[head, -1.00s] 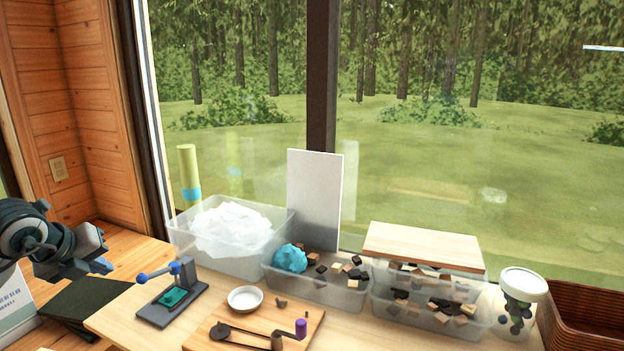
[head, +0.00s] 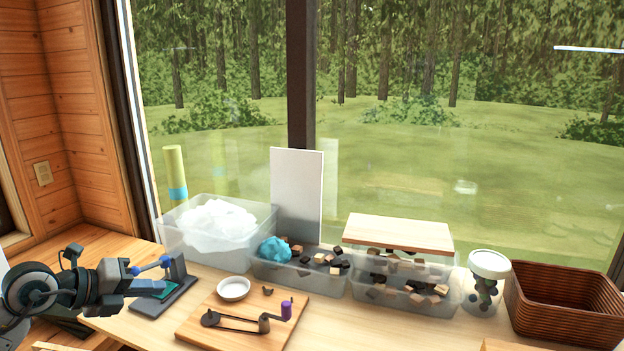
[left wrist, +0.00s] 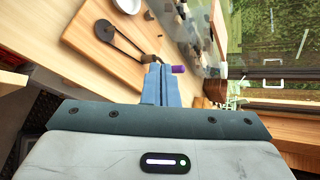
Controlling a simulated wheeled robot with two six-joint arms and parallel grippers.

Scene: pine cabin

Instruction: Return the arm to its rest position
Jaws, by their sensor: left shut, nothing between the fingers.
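My left gripper (head: 150,286) comes in from the left in the head view, over the table's left end. It overlaps the dark press (head: 172,284) with the blue-knobbed lever in that picture; whether they touch cannot be told. In the left wrist view its fingers (left wrist: 161,84) are together with nothing between them. A purple-ended tool part (left wrist: 178,69) shows just past the fingertips there. My right gripper is not in view.
A wooden board (head: 240,330) carries a dark tool with a purple handle (head: 286,310) and a white bowl (head: 234,288) stands near it. Clear bins (head: 300,278), a lidded jar (head: 487,265) and a brown basket (head: 565,320) line the window side.

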